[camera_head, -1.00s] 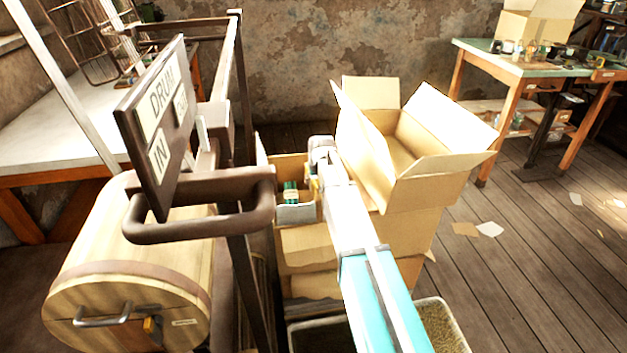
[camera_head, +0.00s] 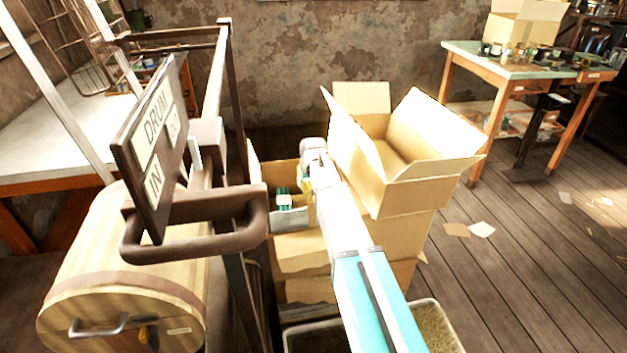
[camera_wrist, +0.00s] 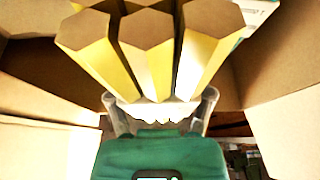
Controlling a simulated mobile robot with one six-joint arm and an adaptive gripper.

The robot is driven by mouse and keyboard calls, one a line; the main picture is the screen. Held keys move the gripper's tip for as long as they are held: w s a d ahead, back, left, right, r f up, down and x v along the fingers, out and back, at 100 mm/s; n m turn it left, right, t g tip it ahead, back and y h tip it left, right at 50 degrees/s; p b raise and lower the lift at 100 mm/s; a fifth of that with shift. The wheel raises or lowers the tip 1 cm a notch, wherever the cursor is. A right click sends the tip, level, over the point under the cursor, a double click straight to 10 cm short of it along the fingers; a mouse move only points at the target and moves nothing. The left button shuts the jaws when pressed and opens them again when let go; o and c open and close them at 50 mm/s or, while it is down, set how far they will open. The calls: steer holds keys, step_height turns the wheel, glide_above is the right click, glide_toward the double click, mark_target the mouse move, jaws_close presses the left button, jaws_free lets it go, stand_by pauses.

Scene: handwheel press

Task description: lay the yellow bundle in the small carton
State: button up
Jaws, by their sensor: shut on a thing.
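The yellow bundle (camera_wrist: 150,55) fills the upper middle of the wrist view. It is several six-sided yellow rods with brown ends and a white, jagged-edged part near my fingers. My gripper (camera_wrist: 160,104) is shut on it, one finger on each side. The small carton (camera_head: 297,246) stands open left of my arm in the head view, with green-and-white bundles (camera_head: 284,199) inside. My wrist is over its right part. Cardboard walls surround the bundle in the wrist view. In the head view my wrist largely hides the bundle, and I cannot tell whether it touches the carton floor.
A larger open carton (camera_head: 405,190) stands close right of my arm, flaps spread. A dark metal frame with a drum sign (camera_head: 150,150) and a wooden drum (camera_head: 120,270) are at left. A bin (camera_head: 432,325) is below my arm. A green-topped bench (camera_head: 500,60) stands at back right.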

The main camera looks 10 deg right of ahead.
steer(key=shift+r, duration=0.1)
step_height(320, 180, up, 40)
steer(key=p, duration=4)
steer(key=shift+s, duration=0.15)
